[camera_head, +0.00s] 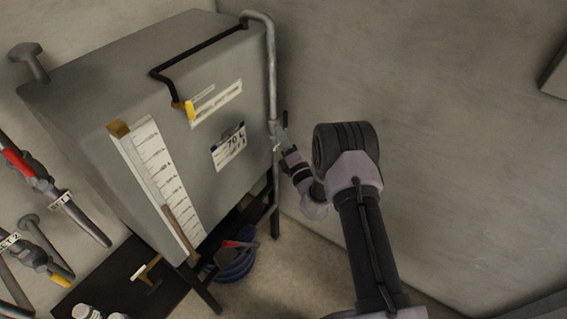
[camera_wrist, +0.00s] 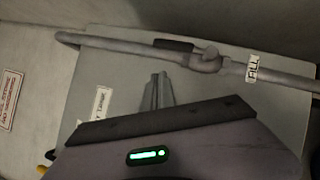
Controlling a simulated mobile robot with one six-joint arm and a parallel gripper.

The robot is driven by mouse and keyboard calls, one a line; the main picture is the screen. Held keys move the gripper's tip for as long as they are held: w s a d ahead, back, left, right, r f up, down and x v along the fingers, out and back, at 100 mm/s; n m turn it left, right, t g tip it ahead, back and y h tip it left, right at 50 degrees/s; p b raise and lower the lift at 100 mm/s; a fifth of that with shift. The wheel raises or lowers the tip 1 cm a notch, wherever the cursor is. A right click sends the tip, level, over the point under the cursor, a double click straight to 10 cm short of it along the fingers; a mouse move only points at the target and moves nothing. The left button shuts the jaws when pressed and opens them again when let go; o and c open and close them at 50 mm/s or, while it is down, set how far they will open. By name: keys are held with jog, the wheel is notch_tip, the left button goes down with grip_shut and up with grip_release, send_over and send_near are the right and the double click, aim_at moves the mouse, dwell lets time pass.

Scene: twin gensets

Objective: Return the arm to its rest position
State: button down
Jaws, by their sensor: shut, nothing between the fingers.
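My arm (camera_head: 365,230) reaches up from the bottom of the head view, bends at a dark joint, and folds down to the left. My gripper (camera_head: 284,120) is beside the vertical grey pipe (camera_head: 271,75) at the tank's right edge. I cannot tell from this view whether it touches the pipe. In the wrist view my gripper's fingers (camera_wrist: 158,88) are together with nothing between them. They point toward the pipe (camera_wrist: 130,45), which carries a valve (camera_wrist: 207,60) and a "FILL" label (camera_wrist: 252,68).
A grey tank (camera_head: 120,85) with a black handle, level scale (camera_head: 160,175) and "70 L" label stands on legs. A blue container (camera_head: 235,262) is beneath it. Labelled pipes with red and yellow valve handles (camera_head: 20,162) are at left. The wall at right (camera_head: 460,130) is mostly bare.

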jog(key=s+r+v, duration=0.1)
jog(key=r+v, duration=0.1)
jog(key=v, duration=0.8)
jog(key=s+a+r+n+g+y+b, duration=0.2)
jog(key=a+r+n+g+y, duration=0.2)
jog(key=a+r+n+y, duration=0.4)
jog(key=s+a+r+n+g+y+b, duration=0.2)
jog(key=s+a+r+n+g, duration=0.2)
jog(key=s+n+g, duration=0.25)
jog(key=s+a+r+n+g+y+b, duration=0.1)
jog(key=s+a+r+n+g, duration=0.3)
jog(key=s+n+g, duration=0.3)
jog(key=s+d+f+n+g+h+b, duration=0.1)
jog(key=s+f+n+h+b, duration=0.15)
jog(key=s+n, duration=0.35)
jog(key=s+d+f+n+g+h+b, duration=0.1)
jog(key=s+n+g+h, duration=0.1)
jog(key=s+n+h, duration=0.45)
jog(key=s+d+f+n+t+h+b, duration=0.1)
jog(key=s+d+n+t+h, duration=0.1)
jog(key=d, duration=0.6)
jog(key=s+d+f+n+t+h+b, duration=0.2)
jog(key=d+n+t+h, duration=0.3)
jog(key=d, duration=0.3)
jog(key=shift+s+d+f, duration=0.15)
jog(key=shift+s+d, duration=0.05)
jog(key=shift+s, duration=0.05)
